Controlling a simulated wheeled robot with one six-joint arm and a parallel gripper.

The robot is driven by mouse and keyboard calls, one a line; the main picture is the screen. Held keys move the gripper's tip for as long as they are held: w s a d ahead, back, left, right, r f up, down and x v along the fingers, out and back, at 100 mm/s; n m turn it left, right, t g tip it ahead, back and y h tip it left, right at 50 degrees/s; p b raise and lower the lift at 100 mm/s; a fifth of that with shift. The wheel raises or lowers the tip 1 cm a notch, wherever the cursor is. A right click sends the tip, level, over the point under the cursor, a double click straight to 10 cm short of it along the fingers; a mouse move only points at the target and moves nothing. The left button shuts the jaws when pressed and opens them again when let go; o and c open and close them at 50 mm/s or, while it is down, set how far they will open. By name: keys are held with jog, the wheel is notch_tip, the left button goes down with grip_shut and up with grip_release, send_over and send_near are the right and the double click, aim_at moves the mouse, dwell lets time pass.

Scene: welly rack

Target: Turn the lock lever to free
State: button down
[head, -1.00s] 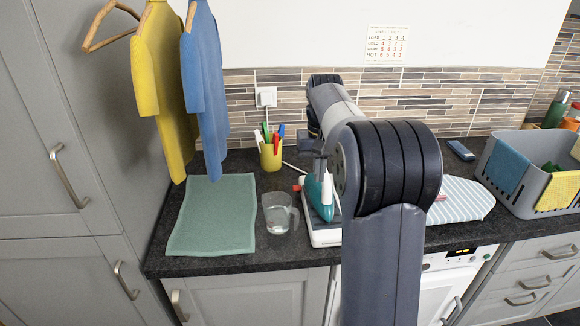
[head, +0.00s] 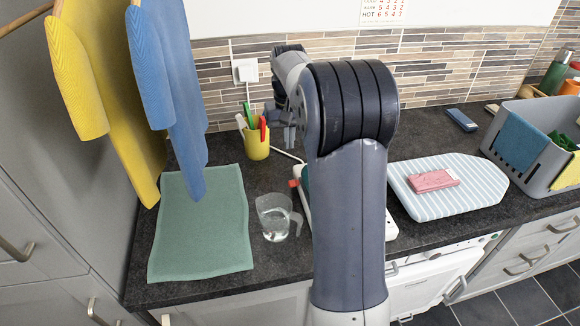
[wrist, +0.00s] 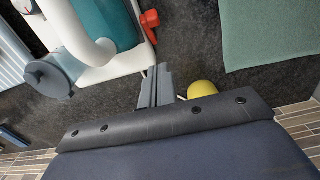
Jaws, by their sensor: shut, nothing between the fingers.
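The red lock lever (wrist: 150,18) sticks out from the side of the white iron dock (wrist: 98,70) in the wrist view. In the head view the lever (head: 293,183) shows as a small red piece at the dock's left edge. The teal iron (wrist: 105,25) sits on the dock; my arm hides most of both in the head view. My gripper (wrist: 160,78) is shut and empty, and its fingertips are near the dock's edge in the picture, apart from the lever. In the head view my gripper (head: 284,128) is above the counter, beyond the dock, near the yellow cup. The lever's exact setting is unclear.
A yellow cup of pens (head: 257,148) and a clear measuring jug (head: 272,222) stand close by. A green mat (head: 205,235) lies left. Garments (head: 165,70) hang left.

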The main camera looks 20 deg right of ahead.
aim_at(293, 181)
jog(key=shift+s+a+f+p, duration=0.15)
jog(key=shift+s+f, duration=0.3)
jog(key=shift+f, duration=0.9)
jog(key=shift+s+f+p, duration=0.3)
jog(key=shift+s+f, duration=0.15)
jog(key=shift+f, duration=0.95)
jog(key=shift+s+a+f+p, duration=0.15)
jog(key=shift+s+f, duration=0.3)
jog(key=shift+f, duration=0.9)
jog(key=shift+f, duration=0.1)
jog(key=s+t+b, duration=0.1)
jog(key=b, duration=0.2)
jog(key=s+f+t+b, duration=0.1)
jog(key=b, duration=0.3)
jog(key=shift+a+f+t+h, duration=0.15)
jog(key=shift+f+t+h, duration=0.15)
jog(key=shift+t, duration=0.1)
jog(key=b, duration=0.2)
jog(key=s+t+b, duration=0.1)
jog(key=shift+a+f+t+b, duration=0.1)
jog(key=shift+f+t+b, duration=0.2)
jog(key=shift+b, duration=0.05)
jog(key=shift+s+a+f+b, duration=0.15)
jog(key=shift+s+f+b, duration=0.45)
jog(key=shift+s+b, duration=0.2)
jog(key=shift+w, duration=0.1)
